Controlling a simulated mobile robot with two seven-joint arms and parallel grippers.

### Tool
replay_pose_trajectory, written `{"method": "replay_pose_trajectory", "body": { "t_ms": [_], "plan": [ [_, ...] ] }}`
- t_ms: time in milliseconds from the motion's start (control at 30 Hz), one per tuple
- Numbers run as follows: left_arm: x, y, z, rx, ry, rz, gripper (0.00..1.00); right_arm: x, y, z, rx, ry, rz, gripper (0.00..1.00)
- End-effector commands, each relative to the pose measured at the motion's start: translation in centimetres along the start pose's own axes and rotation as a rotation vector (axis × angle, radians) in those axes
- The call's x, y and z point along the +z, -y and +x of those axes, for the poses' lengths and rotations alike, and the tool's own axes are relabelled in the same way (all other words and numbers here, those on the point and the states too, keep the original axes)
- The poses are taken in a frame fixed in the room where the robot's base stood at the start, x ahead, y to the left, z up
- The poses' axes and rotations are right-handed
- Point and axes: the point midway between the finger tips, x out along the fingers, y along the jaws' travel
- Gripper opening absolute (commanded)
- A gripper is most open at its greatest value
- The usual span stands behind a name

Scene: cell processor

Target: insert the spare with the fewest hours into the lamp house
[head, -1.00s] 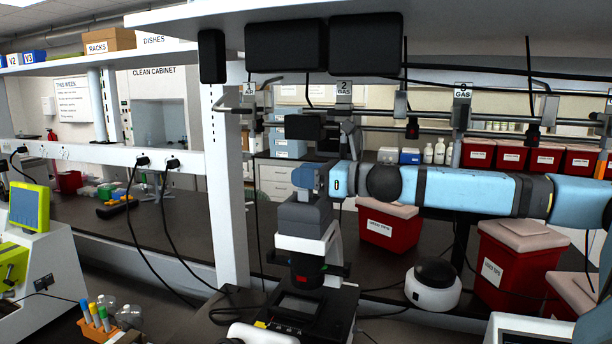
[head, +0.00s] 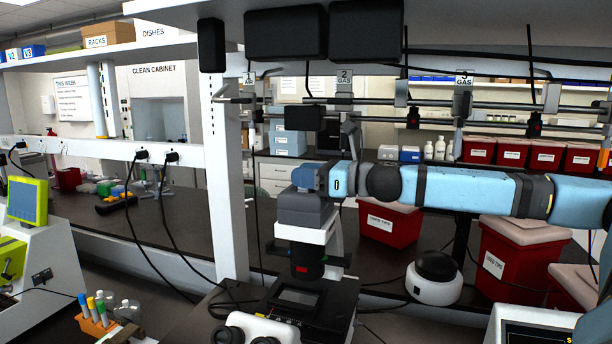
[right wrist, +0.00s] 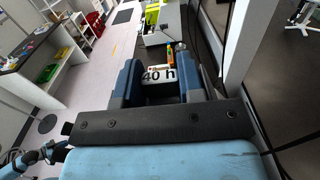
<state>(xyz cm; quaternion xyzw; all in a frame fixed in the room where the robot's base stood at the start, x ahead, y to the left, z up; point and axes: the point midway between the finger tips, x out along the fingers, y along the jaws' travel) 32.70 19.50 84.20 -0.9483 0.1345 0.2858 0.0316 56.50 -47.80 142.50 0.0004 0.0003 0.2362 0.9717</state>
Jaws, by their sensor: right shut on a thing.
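My right gripper (right wrist: 158,67) has its two blue fingers shut on a white piece labelled "40 h" (right wrist: 158,75) in the right wrist view. In the head view the gripper (head: 309,178) is at the left end of the blue arm and points left. The held piece is not distinct there. Just below stands a white and black microscope (head: 310,235) with a grey block (head: 303,207) on top. I cannot tell which part is the lamp house, or whether the gripper touches the block. My left gripper is out of view.
Red bins (head: 520,262) and a white round device (head: 434,280) stand right of the microscope. A green and white machine (head: 30,250) and an orange tube rack (head: 97,323) are at the left. A shelf with black boxes (head: 286,35) and gas pipes hangs above.

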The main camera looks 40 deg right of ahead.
Motion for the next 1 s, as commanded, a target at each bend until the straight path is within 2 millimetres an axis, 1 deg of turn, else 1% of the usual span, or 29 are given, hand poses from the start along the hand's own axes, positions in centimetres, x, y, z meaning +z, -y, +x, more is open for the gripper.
{"method": "replay_pose_trajectory", "body": {
  "t_ms": [200, 567, 667, 700, 767, 800, 833, 1000],
  "plan": [
    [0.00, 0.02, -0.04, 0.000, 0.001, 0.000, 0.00, 0.13, 0.00, 0.00, 0.000, 0.000, 0.000, 0.00],
    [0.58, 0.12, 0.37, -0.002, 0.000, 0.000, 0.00, -0.60, 0.00, 0.00, 0.000, 0.000, -0.001, 0.00],
    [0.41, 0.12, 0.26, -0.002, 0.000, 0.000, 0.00, -0.42, 0.00, 0.00, 0.000, 0.000, 0.000, 0.00],
    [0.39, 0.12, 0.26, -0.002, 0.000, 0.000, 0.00, -0.42, 0.00, 0.00, 0.000, 0.000, 0.000, 0.40],
    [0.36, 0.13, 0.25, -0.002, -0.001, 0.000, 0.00, -0.43, 0.00, 0.00, 0.000, 0.000, 0.000, 0.54],
    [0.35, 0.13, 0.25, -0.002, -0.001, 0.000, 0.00, -0.43, 0.00, 0.00, 0.000, 0.000, 0.000, 0.63],
    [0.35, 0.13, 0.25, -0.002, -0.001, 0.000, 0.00, -0.43, 0.00, 0.00, 0.000, 0.000, 0.000, 0.65],
    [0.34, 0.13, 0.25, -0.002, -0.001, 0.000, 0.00, -0.43, 0.00, 0.00, 0.000, 0.000, 0.000, 0.65]
  ]
}}
